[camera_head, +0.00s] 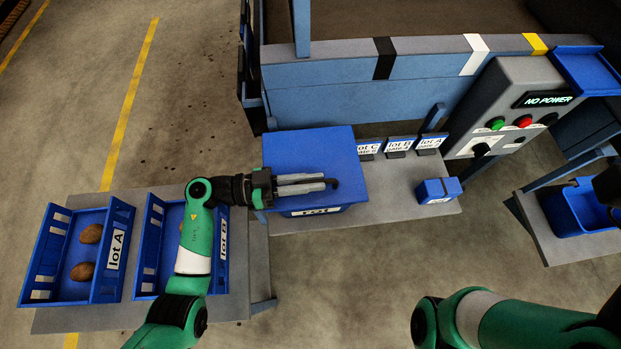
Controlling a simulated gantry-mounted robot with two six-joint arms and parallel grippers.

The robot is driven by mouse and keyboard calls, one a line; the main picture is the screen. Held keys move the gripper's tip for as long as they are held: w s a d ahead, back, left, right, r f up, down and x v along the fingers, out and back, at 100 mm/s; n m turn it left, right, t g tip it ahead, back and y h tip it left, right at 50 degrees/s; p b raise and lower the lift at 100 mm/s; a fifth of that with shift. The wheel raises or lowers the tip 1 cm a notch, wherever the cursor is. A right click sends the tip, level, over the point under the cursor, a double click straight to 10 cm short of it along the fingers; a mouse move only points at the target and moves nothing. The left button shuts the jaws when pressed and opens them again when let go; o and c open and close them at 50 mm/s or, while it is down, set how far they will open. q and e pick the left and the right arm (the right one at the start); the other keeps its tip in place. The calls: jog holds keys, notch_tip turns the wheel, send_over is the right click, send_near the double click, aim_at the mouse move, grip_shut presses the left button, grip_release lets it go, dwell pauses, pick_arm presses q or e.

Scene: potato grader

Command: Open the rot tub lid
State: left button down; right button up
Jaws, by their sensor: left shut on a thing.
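The rot tub (318,211) is a blue box with a white "rot" label on its front, standing on a grey bench. Its flat blue lid (308,150) lies over the top and looks closed. My left gripper (328,184) reaches in from the left above the front part of the lid. Its grey fingers are shut on the lid's dark handle (334,183), which is mostly hidden between them. My right arm shows at the lower right, but its gripper is not clearly in view.
Blue crates for lot A (69,291) and lot B (147,284) stand at the left; lot A holds two potatoes (90,233). Lot signs (399,143) and a small blue box (437,190) are right of the tub. A control panel (505,110) reads "NO POWER".

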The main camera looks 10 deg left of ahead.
aim_at(308, 168)
pick_arm(q)
jog(key=r+p, duration=0.1)
jog(key=p, duration=0.1)
jog(key=w+r+n+p, duration=0.1)
jog(key=r+p, duration=0.1)
jog(key=p, duration=0.1)
jog(key=r+n+p, duration=0.1)
jog(key=p, duration=0.1)
jog(key=shift+w+a+r+p, duration=0.15)
jog(key=shift+a+r+p, duration=0.1)
jog(key=shift+r+p, duration=0.15)
jog(key=shift+w+a+r+n+p, duration=0.25)
jog(key=shift+w+r+n+p, duration=0.45)
jog(key=shift+n, duration=0.15)
jog(key=shift+w+a+r+n+p, duration=0.2)
jog(key=shift+w+r+n+p, duration=0.5)
jog(key=shift+n, duration=0.1)
jog(key=shift+w+a+r+n+p, duration=0.25)
jog(key=shift+w+r+n+p, duration=0.4)
jog(key=shift+n, duration=0.2)
jog(key=c, duration=0.9)
grip_release()
jog(key=shift+s, duration=0.15)
jog(key=v, duration=1.1)
jog(key=shift+a+r+p, duration=0.1)
jog(key=shift+a+p, duration=0.2)
jog(key=shift+p, duration=0.05)
